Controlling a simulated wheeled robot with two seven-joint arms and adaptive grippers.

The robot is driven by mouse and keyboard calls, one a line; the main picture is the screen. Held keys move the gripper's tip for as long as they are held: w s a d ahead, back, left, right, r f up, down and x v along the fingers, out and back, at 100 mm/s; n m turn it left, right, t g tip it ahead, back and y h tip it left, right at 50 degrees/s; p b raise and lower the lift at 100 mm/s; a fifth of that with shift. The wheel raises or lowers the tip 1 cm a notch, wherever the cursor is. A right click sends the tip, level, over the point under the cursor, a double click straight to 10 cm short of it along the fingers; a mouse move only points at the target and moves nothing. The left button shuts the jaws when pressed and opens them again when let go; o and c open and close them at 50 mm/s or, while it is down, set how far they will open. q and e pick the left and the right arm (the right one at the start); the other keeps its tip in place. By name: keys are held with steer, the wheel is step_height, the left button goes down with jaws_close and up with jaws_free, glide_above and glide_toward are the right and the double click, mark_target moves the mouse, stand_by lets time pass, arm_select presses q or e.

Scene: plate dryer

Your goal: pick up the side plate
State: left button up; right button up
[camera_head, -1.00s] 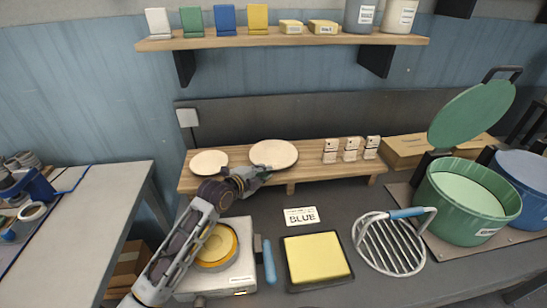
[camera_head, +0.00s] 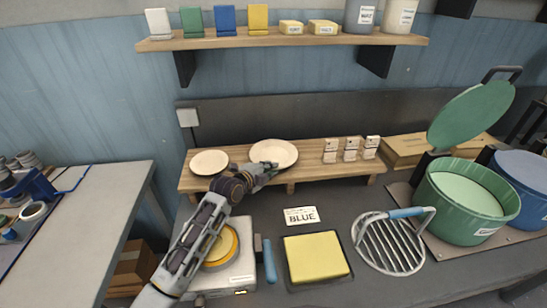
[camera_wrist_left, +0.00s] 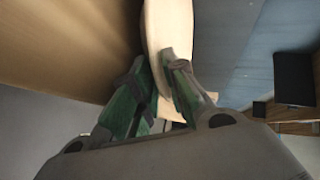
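Two cream plates lie on the low wooden rack: a smaller one on the left (camera_head: 209,162) and a larger one on the right (camera_head: 273,151). I cannot tell for sure which is the side plate. My left gripper (camera_head: 266,171) is at the front rim of the right plate. In the left wrist view, a pale plate rim (camera_wrist_left: 167,25) runs down between the green-padded fingers (camera_wrist_left: 158,65). The fingertips are close to the rim on both sides; whether they press on it is unclear. My right gripper is out of view.
The low wooden rack (camera_head: 230,184) also holds small labelled white blocks (camera_head: 350,150). In front are a yellow square pad (camera_head: 316,257), a wire basket (camera_head: 392,245) and a white appliance (camera_head: 236,275). A green pot (camera_head: 463,200) stands right. A shelf (camera_head: 290,40) hangs above.

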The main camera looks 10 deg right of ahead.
arm_select(q)
jaws_close()
steer(key=shift+r, duration=0.15)
steer(key=shift+r+b, duration=0.3)
steer(key=shift+r, duration=4.65)
